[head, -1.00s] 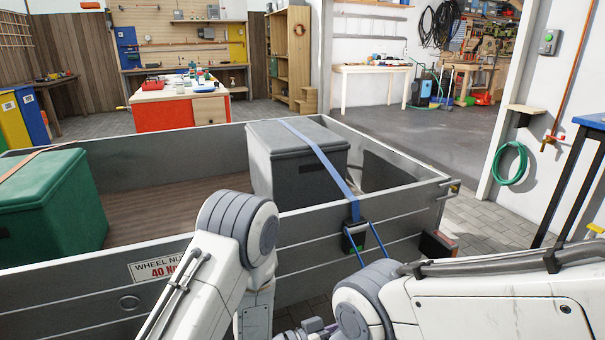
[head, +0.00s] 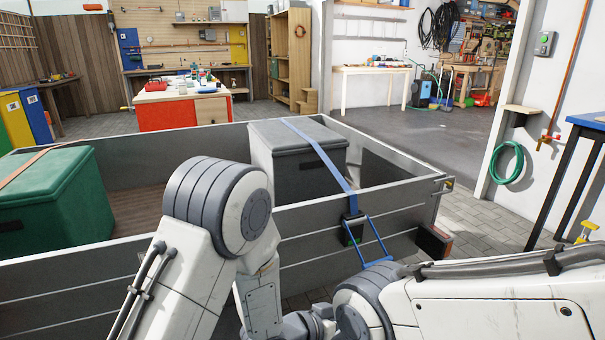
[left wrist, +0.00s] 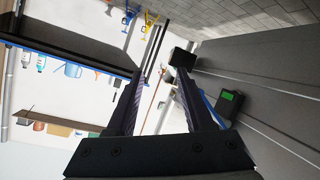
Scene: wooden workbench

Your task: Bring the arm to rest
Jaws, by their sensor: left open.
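In the head view my left arm (head: 217,215) comes in from the lower left with its elbow raised in front of the trailer, and its gripper is out of the picture. In the left wrist view my left gripper (left wrist: 160,80) is open, with nothing between its fingers. My right arm (head: 480,300) lies across the lower right, and its gripper is not seen. A ratchet buckle (head: 352,229) on a blue strap (head: 325,160) hangs at the trailer's outer side. The buckle, with a green patch (left wrist: 230,103), also shows right of the fingers in the left wrist view.
The grey trailer (head: 400,220) stands close in front, holding a grey lidded box (head: 300,175) and a green box (head: 45,215). A blue-topped table (head: 588,122) stands at the right. Paved floor (head: 490,225) is clear between trailer and table.

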